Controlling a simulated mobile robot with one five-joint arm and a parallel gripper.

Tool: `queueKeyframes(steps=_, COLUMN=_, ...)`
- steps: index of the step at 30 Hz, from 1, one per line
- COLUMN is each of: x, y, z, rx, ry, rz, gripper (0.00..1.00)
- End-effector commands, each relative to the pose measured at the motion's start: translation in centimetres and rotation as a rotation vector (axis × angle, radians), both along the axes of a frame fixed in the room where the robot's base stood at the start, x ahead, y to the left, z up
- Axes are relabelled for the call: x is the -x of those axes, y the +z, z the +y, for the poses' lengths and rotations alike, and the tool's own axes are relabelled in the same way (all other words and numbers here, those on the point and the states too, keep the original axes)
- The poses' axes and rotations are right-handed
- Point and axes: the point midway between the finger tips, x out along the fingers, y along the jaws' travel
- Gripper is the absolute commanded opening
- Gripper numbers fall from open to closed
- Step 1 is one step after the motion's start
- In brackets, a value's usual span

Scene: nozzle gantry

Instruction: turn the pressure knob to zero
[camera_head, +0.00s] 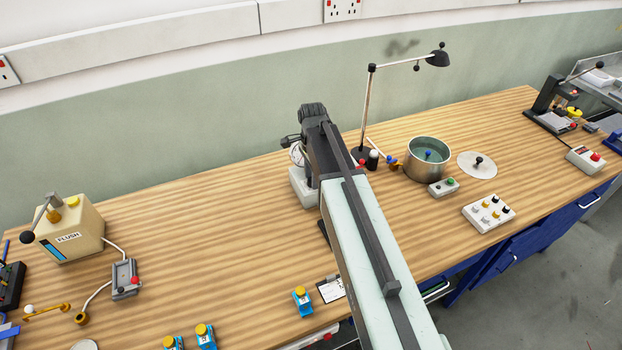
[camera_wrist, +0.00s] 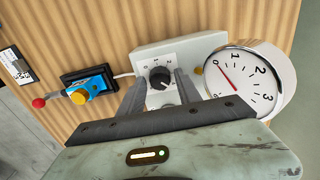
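The pressure knob (camera_wrist: 159,78) is a dark round knob on a light grey box (camera_wrist: 143,56), with a numbered scale around it. A round white gauge (camera_wrist: 262,77) with a red needle stands right of the box; its needle points to the low-number side. My gripper (camera_wrist: 162,80) is open, with one finger on each side of the knob. I cannot tell whether the fingers touch it. In the head view, part of the box (camera_head: 301,190) and the gauge (camera_head: 296,155) show left of my arm; the knob and fingertips are hidden.
A blue block with a yellow button (camera_wrist: 78,94) and a red-tipped lever (camera_wrist: 40,102) lie left of the box in the wrist view. In the head view, a lamp (camera_head: 369,100) and a metal pot (camera_head: 427,168) stand right of my arm.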

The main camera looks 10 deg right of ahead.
Motion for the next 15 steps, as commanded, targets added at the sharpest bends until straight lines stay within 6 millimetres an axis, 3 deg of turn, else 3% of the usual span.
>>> queueKeyframes(steps=1, x=0.0, y=0.01, z=0.02, rx=0.0, ry=0.0, rz=0.0, gripper=0.23)
queueKeyframes(steps=3, x=0.0, y=0.01, z=0.03, rx=0.0, ry=0.0, rz=0.0, gripper=0.04)
queueKeyframes(steps=4, x=0.0, y=0.01, z=0.04, rx=0.0, ry=0.001, rz=0.0, gripper=0.0)
queueKeyframes(steps=15, x=0.0, y=0.01, z=0.09, rx=0.0, ry=0.053, rz=0.0, gripper=0.0)
